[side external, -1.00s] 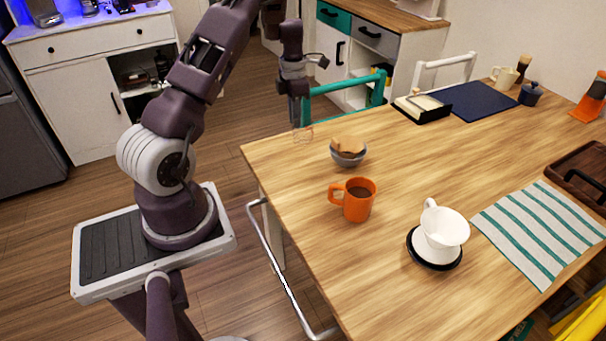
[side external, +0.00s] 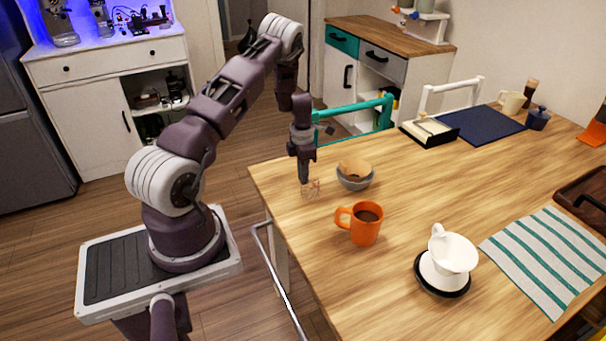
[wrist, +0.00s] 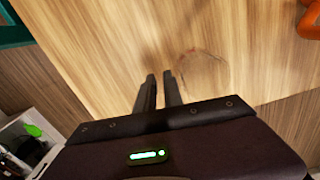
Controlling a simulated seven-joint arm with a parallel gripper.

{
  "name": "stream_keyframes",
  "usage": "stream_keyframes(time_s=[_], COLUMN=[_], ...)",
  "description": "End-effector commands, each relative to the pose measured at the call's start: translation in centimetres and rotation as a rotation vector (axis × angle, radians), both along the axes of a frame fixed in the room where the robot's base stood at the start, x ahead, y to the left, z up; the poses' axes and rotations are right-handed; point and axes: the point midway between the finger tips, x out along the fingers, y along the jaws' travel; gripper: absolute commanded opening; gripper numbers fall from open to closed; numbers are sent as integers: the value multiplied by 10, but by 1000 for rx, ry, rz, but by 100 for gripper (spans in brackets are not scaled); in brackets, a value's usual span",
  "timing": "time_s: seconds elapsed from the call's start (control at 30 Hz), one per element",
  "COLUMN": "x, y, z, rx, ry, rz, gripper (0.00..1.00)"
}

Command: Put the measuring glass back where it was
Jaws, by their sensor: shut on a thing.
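The measuring glass (side external: 314,188) is clear and faint, low at the table's near-left corner in the side view. In the wrist view its thin round outline (wrist: 204,70) shows beside my fingertips, on their right. My gripper (side external: 304,181) points down with its fingers close together, shut on the glass at its left side. The two dark fingers also show in the wrist view (wrist: 159,76) with a narrow gap. Whether the glass's base touches the table I cannot tell.
A grey bowl (side external: 355,178) with a brown thing in it stands just right of the glass. An orange mug (side external: 362,224) stands nearer the camera. A white dripper (side external: 451,257) is on a black-based stand further right. The wooden table (side external: 420,190) is bare between them.

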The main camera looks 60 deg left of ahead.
Motion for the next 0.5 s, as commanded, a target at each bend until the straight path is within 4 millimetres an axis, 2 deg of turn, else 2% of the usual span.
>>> stream_keyframes(time_s=[0.03,0.07,0.13,0.4,0.5], x=[0,0,0,0,0], y=[0,0,0,0,0], z=[-2,-1,-1,-1,6], rx=[0,0,0,0,1], ry=[0,0,0,0,-1], rz=[0,0,0,0,0], gripper=[0,18,31,34,34])
